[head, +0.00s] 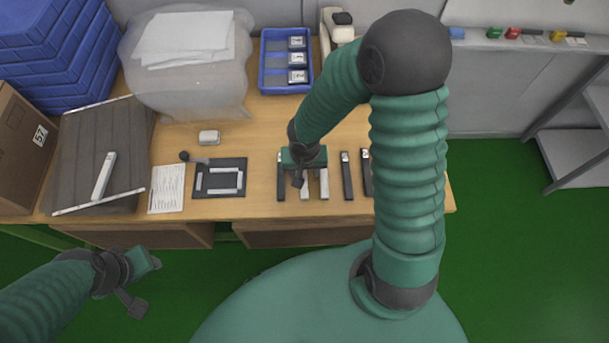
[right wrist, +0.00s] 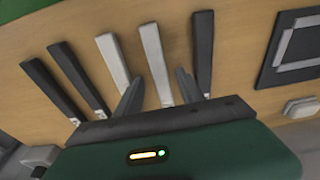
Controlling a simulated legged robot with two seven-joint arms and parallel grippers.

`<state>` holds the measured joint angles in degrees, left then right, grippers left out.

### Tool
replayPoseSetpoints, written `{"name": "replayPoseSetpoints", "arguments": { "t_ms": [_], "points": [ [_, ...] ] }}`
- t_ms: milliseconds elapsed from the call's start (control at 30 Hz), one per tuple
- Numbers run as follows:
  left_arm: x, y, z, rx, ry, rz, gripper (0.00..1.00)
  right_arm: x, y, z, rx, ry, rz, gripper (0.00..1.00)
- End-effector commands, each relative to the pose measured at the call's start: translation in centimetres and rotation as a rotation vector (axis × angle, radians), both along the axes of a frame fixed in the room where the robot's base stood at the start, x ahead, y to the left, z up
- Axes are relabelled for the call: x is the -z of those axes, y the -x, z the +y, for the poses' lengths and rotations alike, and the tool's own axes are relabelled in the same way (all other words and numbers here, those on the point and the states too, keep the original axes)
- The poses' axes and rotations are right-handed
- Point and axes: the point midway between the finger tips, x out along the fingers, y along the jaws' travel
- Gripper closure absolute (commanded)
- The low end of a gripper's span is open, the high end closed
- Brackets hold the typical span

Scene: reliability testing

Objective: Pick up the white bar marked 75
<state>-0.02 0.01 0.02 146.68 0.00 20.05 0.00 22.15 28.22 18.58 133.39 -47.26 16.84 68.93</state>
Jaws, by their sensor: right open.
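Two white bars lie side by side on the wooden table, the left one (head: 304,193) and the right one (head: 323,184) in the head view. No number is legible on either. My right gripper (head: 299,181) is open above the left one. In the right wrist view, its fingers (right wrist: 159,78) are on either side of this white bar (right wrist: 154,55), apart from it. The other white bar (right wrist: 112,57) lies outside the fingers. My left gripper (head: 143,287) hangs in front of the table at lower left; its jaw opening is unclear.
Black bars flank the white ones, one on the left (head: 281,182) and two on the right (head: 347,179). A dark frame plate (head: 233,163), paper sheet (head: 167,190) and blue bin (head: 268,86) are on the table. A grey board (head: 85,150) with a bar is at left.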

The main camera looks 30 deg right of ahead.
Motion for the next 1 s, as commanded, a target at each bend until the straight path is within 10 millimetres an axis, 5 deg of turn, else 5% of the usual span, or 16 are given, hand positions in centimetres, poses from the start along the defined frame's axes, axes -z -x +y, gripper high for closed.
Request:
{"name": "replayPoseSetpoints", "arguments": {
  "t_ms": [200,533,1000],
  "points": [
    [-0.05,-0.01,0.03,-0.001,0.000,0.000,0.64,0.08,-0.02,-0.16,0.000,-0.003,-0.001,0.57],
    [-0.04,-0.01,0.02,-0.001,0.000,0.000,0.64,0.08,-0.03,-0.20,0.000,-0.002,0.000,1.00],
    [-0.32,-0.01,0.03,-0.001,0.000,0.000,0.64,-0.39,-0.03,-0.20,-0.001,-0.002,0.000,1.00]
  ]
}}
